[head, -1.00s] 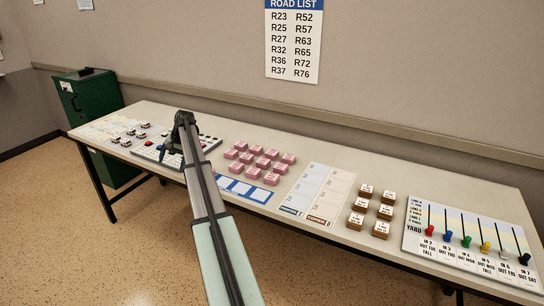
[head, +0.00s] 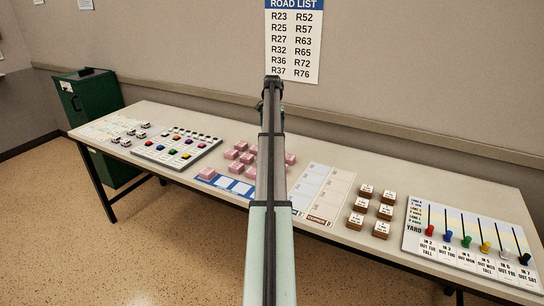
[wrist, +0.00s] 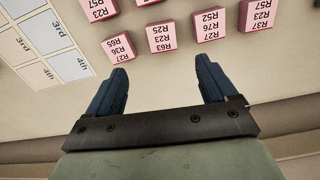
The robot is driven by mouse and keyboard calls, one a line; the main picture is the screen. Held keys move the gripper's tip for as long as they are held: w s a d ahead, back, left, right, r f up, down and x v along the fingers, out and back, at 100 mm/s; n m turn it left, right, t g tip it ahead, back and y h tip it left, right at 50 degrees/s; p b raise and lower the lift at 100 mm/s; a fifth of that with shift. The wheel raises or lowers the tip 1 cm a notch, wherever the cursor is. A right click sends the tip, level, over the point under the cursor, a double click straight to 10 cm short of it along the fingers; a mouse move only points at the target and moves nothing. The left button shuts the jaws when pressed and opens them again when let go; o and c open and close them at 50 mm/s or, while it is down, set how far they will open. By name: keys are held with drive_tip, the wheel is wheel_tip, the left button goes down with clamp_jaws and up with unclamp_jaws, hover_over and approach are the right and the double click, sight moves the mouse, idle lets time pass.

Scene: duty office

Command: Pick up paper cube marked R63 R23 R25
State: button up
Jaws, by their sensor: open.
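In the head view my gripper (head: 272,82) shows small at the arm's far end, against the wall. Pink cubes (head: 240,146) stand mid-table there. Their marks are too small to read, and my arm hides some of them.
Cubes marked R65 R36 R27 (wrist: 117,48) and R52 R76 R27 (wrist: 208,25) flank it with gaps. A blue card (head: 228,184) lies in front of the cubes. A button board (head: 177,147) is left; brown blocks (head: 360,204) and a yard board (head: 470,240) are right.

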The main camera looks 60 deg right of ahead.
wheel_tip(320, 180, down, 8)
drive_tip(key=shift+f, duration=0.15)
drive_tip(key=shift+w+a+f, duration=0.1)
drive_tip(key=shift+w+f, duration=0.05)
drive_tip(key=shift+f, duration=2.55)
drive_tip(key=shift+c, duration=0.3)
drive_tip(key=c, duration=1.1)
drive_tip(key=shift+r, duration=0.15)
